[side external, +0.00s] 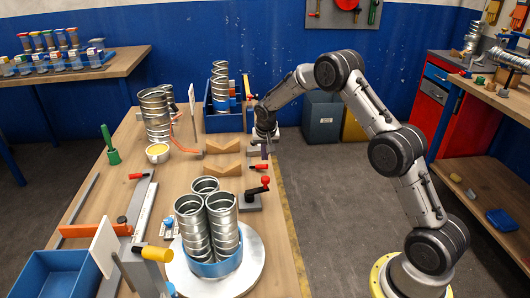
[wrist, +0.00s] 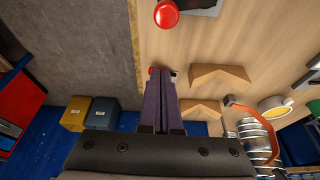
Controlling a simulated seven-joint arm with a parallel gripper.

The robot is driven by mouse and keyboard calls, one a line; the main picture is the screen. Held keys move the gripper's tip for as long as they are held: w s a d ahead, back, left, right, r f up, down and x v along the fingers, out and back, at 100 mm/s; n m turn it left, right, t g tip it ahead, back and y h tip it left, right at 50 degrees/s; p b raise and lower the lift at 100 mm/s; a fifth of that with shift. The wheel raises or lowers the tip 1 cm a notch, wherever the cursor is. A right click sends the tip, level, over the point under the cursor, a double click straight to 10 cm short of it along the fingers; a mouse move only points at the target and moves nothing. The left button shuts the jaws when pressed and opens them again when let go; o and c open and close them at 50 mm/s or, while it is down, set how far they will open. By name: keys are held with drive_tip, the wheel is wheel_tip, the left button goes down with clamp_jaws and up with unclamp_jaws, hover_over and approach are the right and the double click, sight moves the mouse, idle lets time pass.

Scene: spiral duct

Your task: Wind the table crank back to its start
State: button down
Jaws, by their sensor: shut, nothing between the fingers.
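The table crank (side external: 250,202) is a dark grey block with a black arm and a red ball knob, near the right edge of the bench. Its red knob (wrist: 166,14) shows at the top of the wrist view, where most of the crank is cut off. Beside it is a round white turntable (side external: 257,268) with a blue holder carrying three upright spiral metal ducts (side external: 209,225). My gripper (side external: 265,155) is shut and empty, beyond the crank near the bench's right edge. In the wrist view its purple-grey fingers (wrist: 161,75) are together, apart from the knob.
Two wooden V-blocks (side external: 222,146) lie left of my gripper. A small red-tipped lever (side external: 258,167) is close to my fingertips. A blue bin (side external: 224,121) with ducts, a yellow-filled cup (side external: 158,152) and more ducts stand farther back.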

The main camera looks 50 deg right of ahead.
sight(257, 189)
drive_tip(key=shift+s+a+f, duration=0.25)
drive_tip(key=shift+f, duration=0.6)
drive_tip(key=shift+s+a+f, duration=0.25)
drive_tip(key=shift+a+f, duration=0.05)
drive_tip(key=shift+f, duration=0.6)
drive_tip(key=shift+s+a+f, duration=0.25)
drive_tip(key=shift+f, duration=0.6)
drive_tip(key=shift+s, duration=0.1)
drive_tip(key=shift+s+a, duration=0.25)
drive_tip(key=shift+s, duration=0.3)
